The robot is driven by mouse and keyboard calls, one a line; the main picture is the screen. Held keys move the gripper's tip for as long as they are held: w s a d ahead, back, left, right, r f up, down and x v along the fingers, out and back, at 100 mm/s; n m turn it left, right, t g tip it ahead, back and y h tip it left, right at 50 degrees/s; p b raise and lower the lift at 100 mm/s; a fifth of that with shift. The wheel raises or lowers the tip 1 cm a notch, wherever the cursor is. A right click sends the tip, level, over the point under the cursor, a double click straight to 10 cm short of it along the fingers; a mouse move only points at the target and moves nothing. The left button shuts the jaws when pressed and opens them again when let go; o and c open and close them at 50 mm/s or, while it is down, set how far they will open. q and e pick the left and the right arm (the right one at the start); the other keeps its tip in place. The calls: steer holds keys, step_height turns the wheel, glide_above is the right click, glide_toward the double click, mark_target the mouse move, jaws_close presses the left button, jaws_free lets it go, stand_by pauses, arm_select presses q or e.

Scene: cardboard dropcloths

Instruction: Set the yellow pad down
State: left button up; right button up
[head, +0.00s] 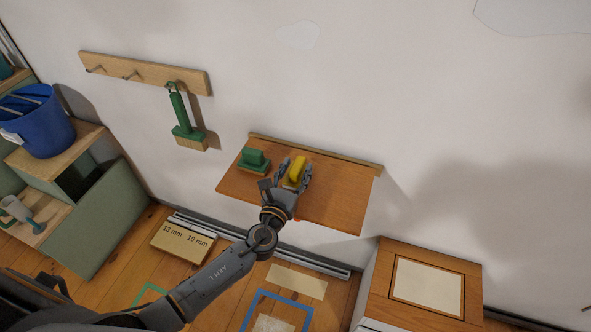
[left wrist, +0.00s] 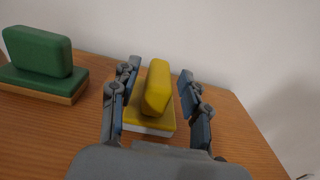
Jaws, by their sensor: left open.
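The yellow pad (head: 297,170) stands on the small wooden wall shelf (head: 340,200) in the head view. It has an upright yellow grip on a yellow base with a pale underside, and it also shows in the left wrist view (left wrist: 157,90). My left gripper (head: 293,172) is open, with one finger on each side of the pad. In the left wrist view there is a gap between the right finger and the pad's grip. The pad's underside appears to rest on the shelf. My right gripper is not in view.
A green pad (head: 254,160) stands on the shelf to the left of the yellow one. A green brush (head: 185,120) hangs from a peg rail (head: 145,73). A blue bucket (head: 40,125) stands at far left. A cabinet (head: 470,285) is at lower right. The shelf's right part is bare.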

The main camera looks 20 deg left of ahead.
arm_select(q)
steer(key=shift+r, duration=0.2)
steer(key=s+b, duration=0.1)
steer(key=s, duration=1.1)
steer(key=shift+a, duration=0.2)
